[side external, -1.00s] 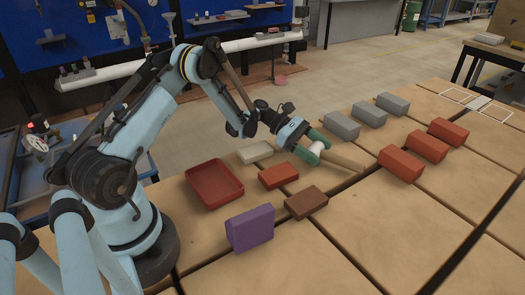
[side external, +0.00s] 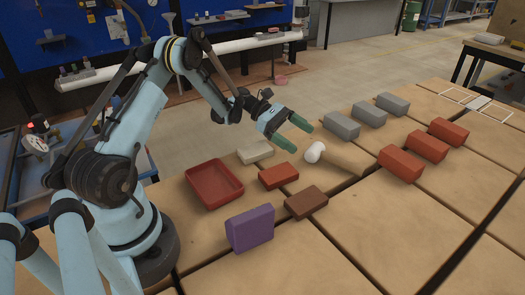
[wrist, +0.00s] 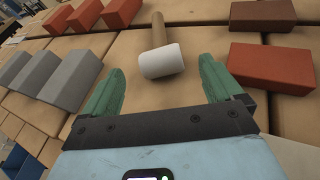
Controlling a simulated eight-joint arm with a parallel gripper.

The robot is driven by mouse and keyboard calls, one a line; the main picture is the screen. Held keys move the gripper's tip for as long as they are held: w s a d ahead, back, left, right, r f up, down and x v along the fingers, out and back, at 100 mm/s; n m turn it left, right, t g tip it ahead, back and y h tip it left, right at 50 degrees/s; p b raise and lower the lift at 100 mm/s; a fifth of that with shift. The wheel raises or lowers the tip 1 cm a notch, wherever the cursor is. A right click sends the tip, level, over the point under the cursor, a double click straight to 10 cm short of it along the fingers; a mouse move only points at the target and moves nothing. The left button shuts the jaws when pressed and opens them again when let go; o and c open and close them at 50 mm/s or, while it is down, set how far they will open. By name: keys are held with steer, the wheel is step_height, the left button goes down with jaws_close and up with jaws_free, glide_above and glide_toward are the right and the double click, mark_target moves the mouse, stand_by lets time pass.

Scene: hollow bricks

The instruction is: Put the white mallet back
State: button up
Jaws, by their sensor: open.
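The white mallet (side external: 315,151) lies on the table, its white head toward my arm and its wooden handle (side external: 343,157) pointing right. In the wrist view the white head (wrist: 161,61) is ahead of my fingers, with the handle running away from me. My gripper (side external: 298,133) is open and empty, apart from the mallet, above and to the left of its head in the side view. In the wrist view its two green fingers (wrist: 162,80) are spread to either side, with nothing between them but table below.
Grey bricks (side external: 368,114) and red bricks (side external: 427,147) stand in rows to the right. A red tray (side external: 236,175), a pale brick (side external: 255,152), an orange-red brick (side external: 278,176), a brown brick (side external: 306,202) and a purple block (side external: 249,229) are nearer. Table is clear at front right.

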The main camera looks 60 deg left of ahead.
steer(key=v, duration=0.4)
steer(key=shift+s+a+r, duration=0.15)
steer(key=shift+a, duration=0.2)
steer(key=shift+r, duration=0.15)
steer(key=s+d+r+m+g+y, duration=0.1)
steer(key=s+d+r+m+y, duration=0.2)
steer(key=d+r+m+y, duration=0.45)
steer(key=s+d+r+m+t+y, duration=0.1)
steer(key=s+d+m+y, duration=0.1)
steer(key=s+m, duration=0.4)
steer(key=s+d+r+m+t+y, duration=0.1)
steer(key=s+d+m+y, duration=0.2)
steer(key=s+m, duration=0.3)
steer(key=shift+s+d+m, duration=0.3)
steer(key=shift+d+m, duration=0.25)
steer(key=shift+m, duration=0.5)
